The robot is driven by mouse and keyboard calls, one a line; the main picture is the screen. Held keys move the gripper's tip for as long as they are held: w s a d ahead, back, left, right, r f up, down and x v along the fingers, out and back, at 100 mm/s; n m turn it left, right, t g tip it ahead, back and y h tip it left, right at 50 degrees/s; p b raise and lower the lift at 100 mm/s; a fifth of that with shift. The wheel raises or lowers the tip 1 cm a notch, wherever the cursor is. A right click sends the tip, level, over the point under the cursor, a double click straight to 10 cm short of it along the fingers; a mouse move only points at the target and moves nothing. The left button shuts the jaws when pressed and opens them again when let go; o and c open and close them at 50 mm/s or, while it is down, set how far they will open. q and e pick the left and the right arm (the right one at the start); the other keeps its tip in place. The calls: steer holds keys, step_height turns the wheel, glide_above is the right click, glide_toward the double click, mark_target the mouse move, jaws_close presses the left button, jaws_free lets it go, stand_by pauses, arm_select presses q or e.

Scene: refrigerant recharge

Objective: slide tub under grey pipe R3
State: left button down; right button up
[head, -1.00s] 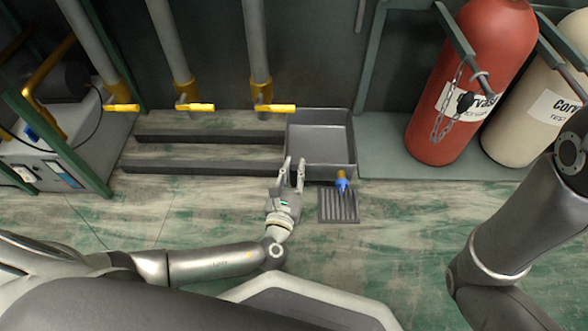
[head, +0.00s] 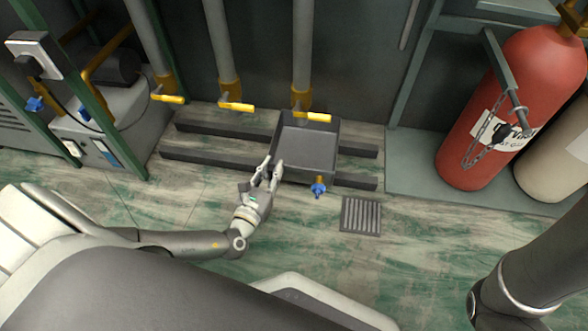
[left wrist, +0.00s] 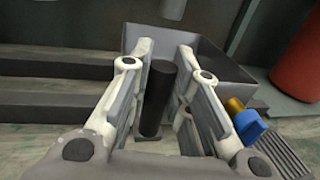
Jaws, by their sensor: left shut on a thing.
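The dark grey open tub (head: 308,135) sits on the floor rails at the back wall, directly below the rightmost grey pipe (head: 303,45) in the head view. That pipe ends in a yellow valve handle (head: 312,117) over the tub's back part. The tub has a blue-handled tap (head: 318,188) at its front. My left gripper (head: 269,172) is at the tub's front left and is shut on its dark upright handle (left wrist: 155,98), which shows between the fingers in the left wrist view. I cannot read a label R3. My right gripper is out of view.
Two more grey pipes with yellow handles (head: 237,106) stand to the left. A floor grate (head: 361,214) lies right of the tub. Dark rails (head: 215,155) run along both sides of the tub. A red cylinder (head: 510,100) stands on the right.

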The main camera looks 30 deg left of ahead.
arm_select(q)
steer(key=shift+s+a, duration=0.15)
steer(key=shift+a, duration=0.45)
steer(key=shift+s+a, duration=0.15)
steer(key=shift+a, duration=0.4)
steer(key=c, duration=1.3)
jaws_free()
steer(key=shift+s, duration=0.1)
steer(key=s, duration=0.8)
steer(key=s+d, duration=0.1)
steer(key=s, duration=0.2)
steer(key=shift+s, duration=0.4)
